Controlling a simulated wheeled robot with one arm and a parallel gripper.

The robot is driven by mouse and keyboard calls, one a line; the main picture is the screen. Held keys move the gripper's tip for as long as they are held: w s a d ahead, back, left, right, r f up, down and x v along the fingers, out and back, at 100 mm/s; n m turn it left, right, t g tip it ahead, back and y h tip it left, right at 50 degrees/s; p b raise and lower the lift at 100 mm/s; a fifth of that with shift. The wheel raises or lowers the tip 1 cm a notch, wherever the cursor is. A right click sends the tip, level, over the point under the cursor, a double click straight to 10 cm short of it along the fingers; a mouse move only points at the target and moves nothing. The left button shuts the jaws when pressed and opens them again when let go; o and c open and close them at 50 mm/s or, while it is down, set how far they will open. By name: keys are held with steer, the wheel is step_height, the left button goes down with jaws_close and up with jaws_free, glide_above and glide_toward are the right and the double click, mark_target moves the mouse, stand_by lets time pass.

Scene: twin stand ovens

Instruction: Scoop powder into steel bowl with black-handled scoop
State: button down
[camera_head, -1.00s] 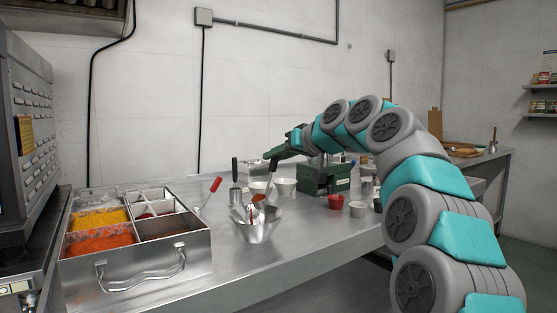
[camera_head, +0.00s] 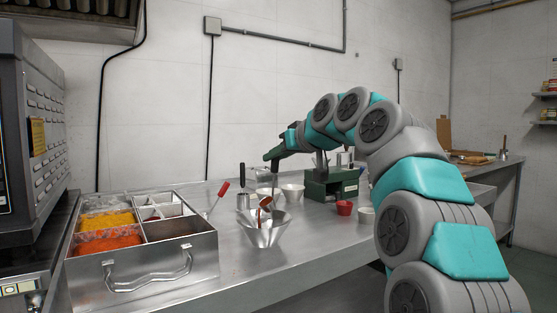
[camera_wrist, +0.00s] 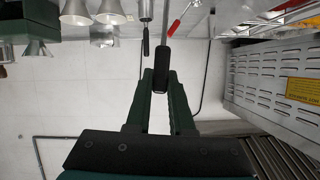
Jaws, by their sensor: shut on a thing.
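My gripper (camera_head: 273,156) is shut on the upright black handle (camera_wrist: 162,72) of a scoop, seen between the green fingers in the wrist view. The scoop's head (camera_head: 265,203), with an orange-red patch on it, is low at the mouth of the steel bowl (camera_head: 263,235). I cannot tell whether it touches the bowl or how much powder lies inside. The steel bowl stands on the counter, flaring upward. The steel spice box (camera_head: 143,262) at left holds yellow powder (camera_head: 107,221) and orange-red powder (camera_head: 108,243) in separate compartments.
Another black-handled utensil (camera_head: 242,177) stands behind the bowl. The counter front is clear.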

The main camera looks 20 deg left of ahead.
steer(key=shift+s+a+h+b, duration=0.2)
steer(key=shift+s+h+b, duration=0.05)
steer(key=shift+h+b, duration=0.05)
steer(key=shift+n, duration=0.3)
steer(key=shift+s+a+r+n+t+h+b, duration=0.2)
steer(key=shift+s+a+n+t+b, duration=0.15)
steer(key=shift+s+a+n+b, duration=0.25)
steer(key=shift+s+a+r+n+t+h+b, duration=0.1)
steer(key=shift+s+a+n+t+h+b, duration=0.2)
steer(key=shift+s+b, duration=0.35)
steer(key=shift+a, duration=0.15)
steer(key=shift+s+a+f+n+t+b, duration=0.15)
steer(key=shift+s+a+n+t+b, duration=0.15)
steer(key=shift+s+n+b, duration=0.2)
steer(key=shift+a, duration=0.1)
steer(key=shift+s+a+n+t+b, duration=0.3)
steer(key=shift+s+a+b, duration=0.15)
steer(key=shift+b, duration=0.1)
steer(key=shift+s, duration=0.1)
